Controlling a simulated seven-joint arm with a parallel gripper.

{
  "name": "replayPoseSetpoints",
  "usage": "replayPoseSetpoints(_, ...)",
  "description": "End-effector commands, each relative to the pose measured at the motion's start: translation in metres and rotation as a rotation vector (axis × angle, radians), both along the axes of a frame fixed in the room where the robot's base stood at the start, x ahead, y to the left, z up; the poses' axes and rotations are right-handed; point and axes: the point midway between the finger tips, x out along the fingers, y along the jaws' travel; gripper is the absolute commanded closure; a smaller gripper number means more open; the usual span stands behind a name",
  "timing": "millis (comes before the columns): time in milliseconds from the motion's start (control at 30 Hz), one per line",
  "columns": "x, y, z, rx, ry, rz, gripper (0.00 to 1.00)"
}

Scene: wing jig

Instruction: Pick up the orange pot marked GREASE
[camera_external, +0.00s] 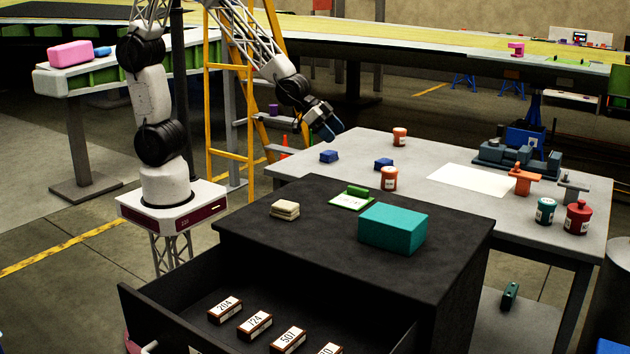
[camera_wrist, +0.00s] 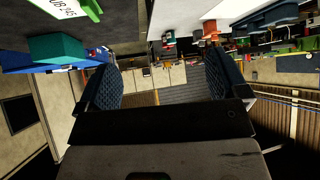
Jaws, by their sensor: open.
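Two orange pots with white labels show in the external view. One orange pot (camera_external: 400,137) stands upright near the far edge of the grey table. The other orange pot (camera_external: 389,179) stands upright by the back edge of the black cabinet top. The lettering on both is too small to read, so I cannot tell which is marked GREASE. My gripper (camera_external: 328,126) hangs in the air left of both pots, above the grey table's left end, apart from them. In the wrist view my gripper (camera_wrist: 162,84) has its two dark blue pads wide apart, with nothing held between them.
Blue blocks (camera_external: 329,156) (camera_external: 383,164) lie on the grey table (camera_external: 440,148). A teal box (camera_external: 393,229) and a green clipboard (camera_external: 351,199) are on the black cabinet (camera_external: 300,235), whose drawer is open. A teal pot (camera_external: 545,212) and red pot (camera_external: 577,219) stand at right.

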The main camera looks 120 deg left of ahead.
Motion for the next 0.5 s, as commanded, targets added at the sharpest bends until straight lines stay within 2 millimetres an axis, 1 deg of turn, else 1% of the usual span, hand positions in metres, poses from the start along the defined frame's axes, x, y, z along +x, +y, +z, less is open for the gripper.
replayPoseSetpoints(33,0.009,0.012,-0.012,0.004,-0.017,0.012,0.08)
replayPoseSetpoints(200,0.035,0.05,-0.042,0.024,-0.095,0.048,0.08)
replayPoseSetpoints(400,0.056,0.092,-0.08,0.049,-0.179,0.086,0.08)
replayPoseSetpoints(500,0.062,0.108,-0.094,0.059,-0.211,0.099,0.08)
